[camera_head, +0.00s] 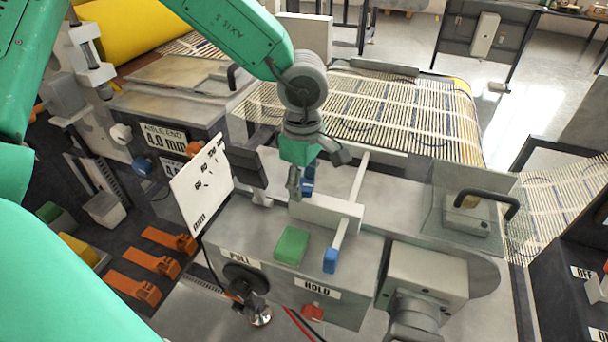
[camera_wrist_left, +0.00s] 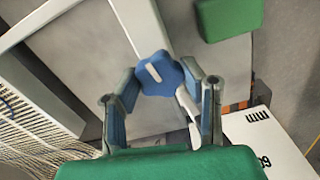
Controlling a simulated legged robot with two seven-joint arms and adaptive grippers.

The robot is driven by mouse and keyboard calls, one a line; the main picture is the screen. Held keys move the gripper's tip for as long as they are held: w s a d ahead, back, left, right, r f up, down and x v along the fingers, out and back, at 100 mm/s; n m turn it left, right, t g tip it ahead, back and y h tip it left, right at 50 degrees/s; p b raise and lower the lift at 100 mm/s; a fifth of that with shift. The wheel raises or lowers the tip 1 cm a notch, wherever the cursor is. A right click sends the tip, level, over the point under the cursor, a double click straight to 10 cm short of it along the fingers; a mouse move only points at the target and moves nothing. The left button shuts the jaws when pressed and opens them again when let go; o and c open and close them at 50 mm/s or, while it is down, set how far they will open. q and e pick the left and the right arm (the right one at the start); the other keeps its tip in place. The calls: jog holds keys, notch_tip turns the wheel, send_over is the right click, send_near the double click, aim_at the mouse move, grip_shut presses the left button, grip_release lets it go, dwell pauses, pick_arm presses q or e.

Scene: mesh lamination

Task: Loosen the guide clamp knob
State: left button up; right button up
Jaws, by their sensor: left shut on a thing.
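The guide clamp knob is a blue lobed knob (camera_wrist_left: 158,73) with a white mark on its top. In the left wrist view it sits between the fingertips of my left gripper (camera_wrist_left: 161,79), which is shut on it. In the head view my left gripper (camera_head: 302,180) reaches down from above at the pale guide block (camera_head: 322,212). The blue knob (camera_head: 308,186) shows only partly there, behind the fingers. My right gripper is not in view.
A white scale plate (camera_head: 202,184) stands close left of the gripper. A green block (camera_head: 292,246) and a blue-ended bar (camera_head: 330,260) are in front. A dark handle (camera_head: 486,200) stands on a clear cover to the right. Mesh (camera_head: 400,110) lies behind.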

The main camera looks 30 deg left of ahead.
pick_arm(q)
jog(key=n+p, duration=0.2)
jog(key=p, duration=0.1)
jog(key=n+p, duration=0.3)
jog(key=shift+a+r+n, duration=0.1)
jog(key=shift+r+n, duration=0.1)
jog(key=shift+n, duration=0.1)
jog(key=n+p, duration=0.2)
jog(key=shift+n, duration=0.3)
jog(key=n+p, duration=0.2)
jog(key=n, duration=0.2)
jog(key=shift+f, duration=0.1)
jog(key=shift+f+n+p, duration=0.1)
jog(key=shift+n+p, duration=0.3)
jog(key=shift+n, duration=1.8)
jog(key=o, duration=1.1)
jog(key=shift+o, duration=0.2)
